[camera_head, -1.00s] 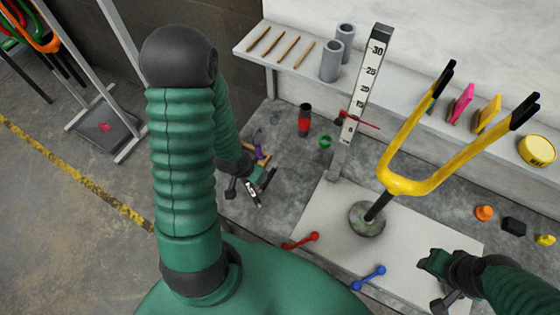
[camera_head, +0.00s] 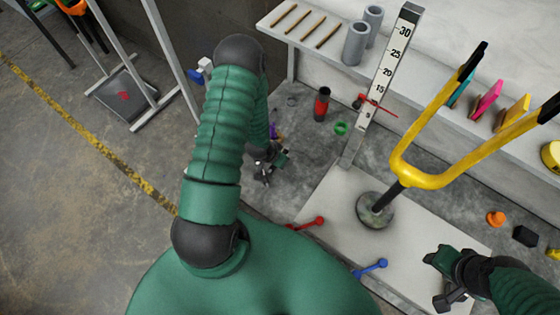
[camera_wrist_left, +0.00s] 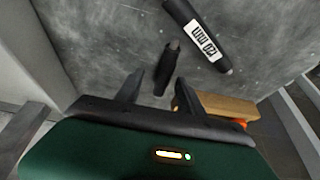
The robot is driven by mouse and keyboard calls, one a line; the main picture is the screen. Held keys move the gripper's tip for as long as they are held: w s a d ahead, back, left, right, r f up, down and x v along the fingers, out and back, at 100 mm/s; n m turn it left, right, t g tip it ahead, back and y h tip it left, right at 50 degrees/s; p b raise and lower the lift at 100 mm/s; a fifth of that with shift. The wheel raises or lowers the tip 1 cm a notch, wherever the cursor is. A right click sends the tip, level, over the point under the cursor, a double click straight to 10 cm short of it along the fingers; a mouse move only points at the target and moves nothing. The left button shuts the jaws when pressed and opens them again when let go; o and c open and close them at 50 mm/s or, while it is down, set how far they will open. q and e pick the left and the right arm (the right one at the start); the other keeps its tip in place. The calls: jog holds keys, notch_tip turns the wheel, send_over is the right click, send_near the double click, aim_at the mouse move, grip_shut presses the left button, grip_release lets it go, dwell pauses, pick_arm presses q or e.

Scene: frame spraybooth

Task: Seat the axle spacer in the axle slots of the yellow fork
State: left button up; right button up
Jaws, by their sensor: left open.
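The yellow fork (camera_head: 430,178) stands prongs up on a round metal base (camera_head: 375,211), its two prong tips black. The slots are too small to make out. My left gripper (camera_head: 269,165) is low over the grey surface, left of the fork; the wrist view shows it open (camera_wrist_left: 157,90). A dark tapered piece (camera_wrist_left: 168,68) with a grey tip lies at its fingers, not visibly gripped. A black cylinder with a white label (camera_wrist_left: 200,35) lies beyond. I cannot tell which piece is the axle spacer. My right gripper (camera_head: 445,262) is over the board's right side; its jaw state is unclear.
A upright scale (camera_head: 385,75) stands behind the fork base. A red-and-black bottle (camera_head: 321,104) and a green ring (camera_head: 341,128) stand near it. Red (camera_head: 306,224) and blue (camera_head: 371,268) rods are at the pale board's front edge. A wooden block (camera_wrist_left: 220,105) lies beside my left fingers.

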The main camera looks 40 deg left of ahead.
pick_arm(q)
jog(key=shift+w+a+f, duration=0.15)
jog(key=shift+f, duration=0.2)
jog(key=shift+w+a+f, duration=0.1)
jog(key=shift+f, duration=0.25)
jog(key=shift+a, duration=0.3)
jog(key=shift+d, duration=0.2)
jog(key=c, duration=0.4)
jog(key=shift+a, duration=0.1)
grip_shut()
